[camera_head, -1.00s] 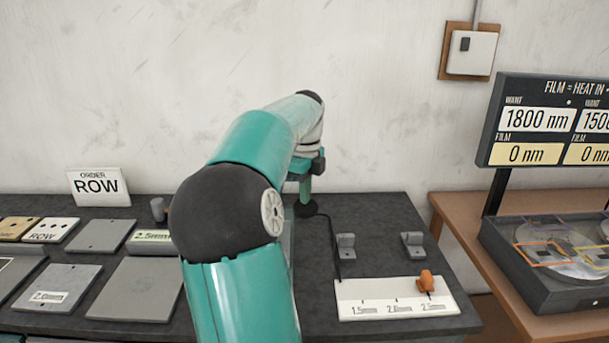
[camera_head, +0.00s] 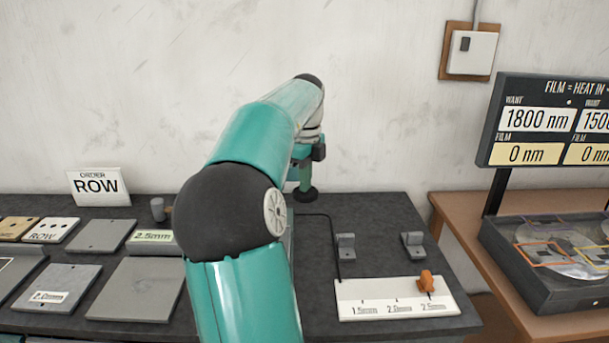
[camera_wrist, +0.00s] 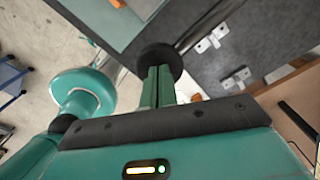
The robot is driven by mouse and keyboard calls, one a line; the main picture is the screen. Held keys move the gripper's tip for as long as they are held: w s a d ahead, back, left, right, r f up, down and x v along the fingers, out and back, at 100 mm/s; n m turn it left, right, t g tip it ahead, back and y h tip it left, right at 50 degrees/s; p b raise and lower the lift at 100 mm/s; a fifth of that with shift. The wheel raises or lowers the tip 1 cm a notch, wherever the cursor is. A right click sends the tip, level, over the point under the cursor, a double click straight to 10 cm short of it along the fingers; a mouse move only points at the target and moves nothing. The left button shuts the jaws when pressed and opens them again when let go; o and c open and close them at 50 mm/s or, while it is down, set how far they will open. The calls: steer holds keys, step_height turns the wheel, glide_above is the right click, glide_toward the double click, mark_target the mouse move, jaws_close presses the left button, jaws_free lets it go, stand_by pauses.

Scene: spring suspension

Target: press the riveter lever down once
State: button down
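My gripper (camera_head: 305,184) hangs over the dark bench behind my bent arm. In the wrist view its two green fingers (camera_wrist: 159,88) lie side by side and look shut. A round black knob (camera_wrist: 160,60) sits at the fingertips, with a grey rod (camera_wrist: 212,24) running from beyond it to the upper right; these look like the riveter lever. The knob also shows in the head view (camera_head: 306,196). I cannot tell whether the fingers grip the knob or only touch it. My arm hides most of the riveter in the head view.
A white thickness scale (camera_head: 375,309) with an orange pointer (camera_head: 426,281) lies on the bench's right side. Two small grey brackets stand behind it. Several plates and an order sign (camera_head: 99,186) are on the left. A display (camera_head: 550,120) stands on the brown table.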

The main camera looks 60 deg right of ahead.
steer(key=shift+r, duration=3)
steer(key=w+a+f+n+t, duration=0.2)
steer(key=w+a+n, duration=0.3)
steer(key=a+n, duration=0.55)
steer(key=w+a+f+n+t, duration=0.1)
steer(key=w+a+f+n, duration=0.35)
steer(key=a, duration=0.95)
steer(key=s+a+f+n+t, duration=0.1)
steer(key=s+a+f+n, duration=0.1)
steer(key=a+n, duration=0.5)
steer(key=s+a+f+n, duration=0.1)
steer(key=a+f+n, duration=0.2)
steer(key=a+n, duration=0.4)
steer(key=s+a+f+n+t, duration=0.1)
steer(key=s+a+f+n, duration=0.1)
steer(key=a+n, duration=0.5)
steer(key=a, duration=0.3)
steer(key=shift+s+a+f+n+t, duration=0.25)
steer(key=shift+s+n+t, duration=0.05)
steer(key=shift+s, duration=0.05)
